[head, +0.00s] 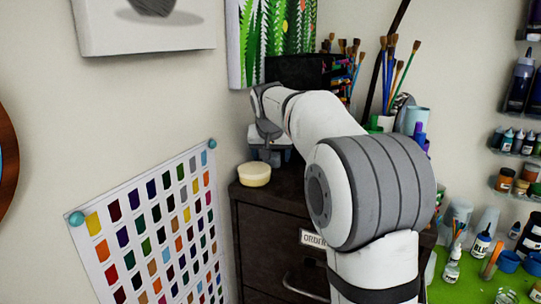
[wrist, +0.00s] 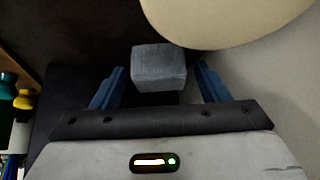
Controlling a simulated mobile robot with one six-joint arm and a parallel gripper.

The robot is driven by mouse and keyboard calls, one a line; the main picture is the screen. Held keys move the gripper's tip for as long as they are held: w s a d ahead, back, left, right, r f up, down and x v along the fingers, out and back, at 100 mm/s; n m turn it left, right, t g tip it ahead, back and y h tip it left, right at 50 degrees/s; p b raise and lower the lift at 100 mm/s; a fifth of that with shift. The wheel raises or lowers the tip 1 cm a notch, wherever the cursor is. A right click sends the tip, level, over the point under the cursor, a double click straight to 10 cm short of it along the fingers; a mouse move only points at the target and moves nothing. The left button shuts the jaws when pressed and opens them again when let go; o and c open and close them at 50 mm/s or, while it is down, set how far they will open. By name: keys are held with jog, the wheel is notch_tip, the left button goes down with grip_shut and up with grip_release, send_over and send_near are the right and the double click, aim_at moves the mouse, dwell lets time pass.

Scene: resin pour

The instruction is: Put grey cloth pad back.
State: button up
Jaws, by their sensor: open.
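The grey cloth pad (wrist: 158,68) shows in the wrist view as a small grey block above the dark cabinet top. My gripper (wrist: 159,76) is open, with one blue finger to each side of the pad and a visible gap on both sides. In the head view my gripper (head: 270,154) is low over the back left of the cabinet top. I cannot make out the pad there; the gripper and arm hide that spot. Whether the pad touches the surface is not clear.
A cream round tub (head: 254,174) stands on the cabinet (head: 275,235) close to my gripper; its pale round top (wrist: 225,18) fills the upper right of the wrist view. Brushes in a cup (head: 386,122) and a dark box (head: 300,72) stand behind. The wall is close at left.

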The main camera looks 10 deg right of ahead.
jog(key=b+v, duration=0.1)
jog(key=v, duration=1.1)
jog(key=shift+r, duration=0.15)
